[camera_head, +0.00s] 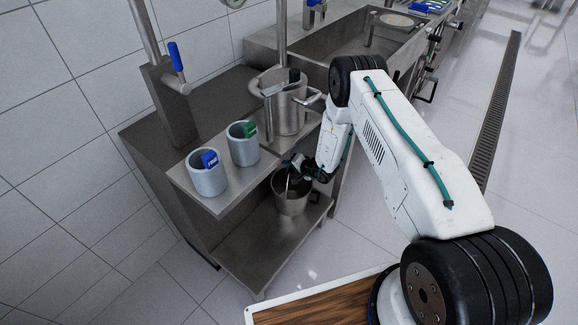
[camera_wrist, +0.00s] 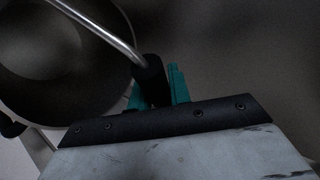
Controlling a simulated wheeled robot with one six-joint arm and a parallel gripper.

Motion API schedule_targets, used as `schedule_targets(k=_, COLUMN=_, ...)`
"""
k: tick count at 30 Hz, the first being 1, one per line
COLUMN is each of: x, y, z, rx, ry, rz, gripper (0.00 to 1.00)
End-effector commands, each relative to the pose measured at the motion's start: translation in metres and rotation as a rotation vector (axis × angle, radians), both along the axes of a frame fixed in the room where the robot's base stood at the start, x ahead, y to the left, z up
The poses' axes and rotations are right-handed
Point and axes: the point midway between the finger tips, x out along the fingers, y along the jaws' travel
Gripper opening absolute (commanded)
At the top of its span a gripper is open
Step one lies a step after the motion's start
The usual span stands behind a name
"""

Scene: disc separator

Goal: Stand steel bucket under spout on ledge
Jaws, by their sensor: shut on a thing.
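The steel bucket (camera_head: 291,199) is at the right end of the lower steel shelf (camera_head: 250,249), below the upper ledge (camera_head: 217,198). It looks upright; I cannot tell whether its base touches the shelf. My gripper (camera_head: 299,168) is just above its rim. In the wrist view the teal fingers (camera_wrist: 160,88) are shut on the black grip (camera_wrist: 151,76) of the bucket's wire handle, and the open bucket (camera_wrist: 62,75) lies at upper left. A steel vessel (camera_head: 288,112) stands above on the ledge, with a short pipe, perhaps the spout (camera_head: 313,98), on its right.
Two grey cups, one with a blue tag (camera_head: 207,181) and one with a green tag (camera_head: 242,151), stand on the upper ledge. A blue-handled lever (camera_head: 177,61) is behind. A sink (camera_head: 350,38) is at the back. The lower shelf's left part is clear.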

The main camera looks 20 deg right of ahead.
Motion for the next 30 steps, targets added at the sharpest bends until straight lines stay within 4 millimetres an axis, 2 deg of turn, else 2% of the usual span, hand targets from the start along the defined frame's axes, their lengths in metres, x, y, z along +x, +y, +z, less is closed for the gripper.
schedule_targets(k=4, x=0.001, y=0.0, z=0.001, rx=0.0, ry=-0.002, rz=0.0, gripper=0.0)
schedule_targets(k=5, x=0.0, y=0.0, z=0.0, rx=0.0, ry=0.0, rz=0.0, gripper=0.27)
schedule_targets(k=6, x=0.0, y=0.0, z=0.0, rx=0.0, ry=0.0, rz=0.0, gripper=0.39)
schedule_targets(k=7, x=0.0, y=0.0, z=0.0, rx=0.0, ry=0.0, rz=0.0, gripper=0.41)
schedule_targets(k=19, x=-0.007, y=-0.006, z=0.007, rx=0.0, ry=-0.001, rz=-0.002, gripper=0.41)
schedule_targets(k=30, x=-0.062, y=-0.039, z=0.045, rx=0.001, ry=0.001, rz=-0.003, gripper=0.41)
